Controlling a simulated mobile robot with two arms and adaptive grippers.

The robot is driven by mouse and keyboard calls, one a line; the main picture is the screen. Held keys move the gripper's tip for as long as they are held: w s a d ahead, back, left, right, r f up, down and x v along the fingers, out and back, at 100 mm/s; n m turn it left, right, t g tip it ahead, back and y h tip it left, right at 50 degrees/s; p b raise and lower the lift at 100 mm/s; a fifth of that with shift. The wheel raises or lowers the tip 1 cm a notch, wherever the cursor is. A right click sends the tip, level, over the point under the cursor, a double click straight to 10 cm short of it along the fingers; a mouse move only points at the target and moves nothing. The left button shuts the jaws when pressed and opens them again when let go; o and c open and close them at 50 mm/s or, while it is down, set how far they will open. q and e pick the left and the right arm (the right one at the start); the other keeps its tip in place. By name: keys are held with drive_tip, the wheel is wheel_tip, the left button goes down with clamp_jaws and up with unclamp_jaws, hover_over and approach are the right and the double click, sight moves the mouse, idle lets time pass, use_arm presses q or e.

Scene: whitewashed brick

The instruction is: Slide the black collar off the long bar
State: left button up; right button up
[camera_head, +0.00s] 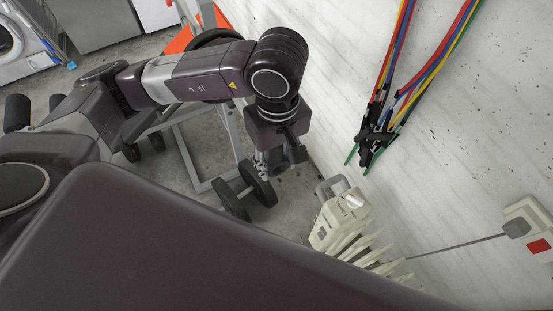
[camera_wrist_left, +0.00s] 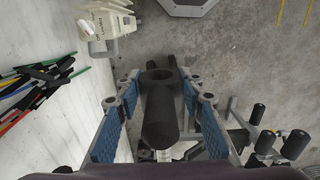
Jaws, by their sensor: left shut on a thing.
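My left gripper (camera_head: 275,160) points down beside the white wall in the head view, at the end of my bent left arm. In the left wrist view, its blue-padded fingers (camera_wrist_left: 160,95) are closed around a black part. This part, which looks like the black collar (camera_wrist_left: 150,78), has a ring-like upper end. A thick dark cylinder (camera_wrist_left: 160,125) runs from it toward the camera; I cannot tell whether it is the long bar's end or part of the collar. The rest of the bar cannot be made out clearly. My right gripper is in neither view.
A grey metal frame (camera_head: 190,160) with black rollers (camera_head: 258,185) stands under my left gripper. Coloured cables (camera_head: 400,70) hang on the wall. A cream ribbed heater (camera_head: 345,215) stands by the wall. A socket box (camera_head: 530,220) is at the right.

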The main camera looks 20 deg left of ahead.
use_arm(q)
drive_tip(key=shift+s+d+b, duration=0.5)
drive_tip(key=shift+s+d, duration=0.9)
drive_tip(key=shift+d, duration=0.25)
drive_tip(key=shift+r, duration=0.1)
drive_tip(key=shift+r+p, duration=1.15)
drive_tip(key=shift+r, duration=1.3)
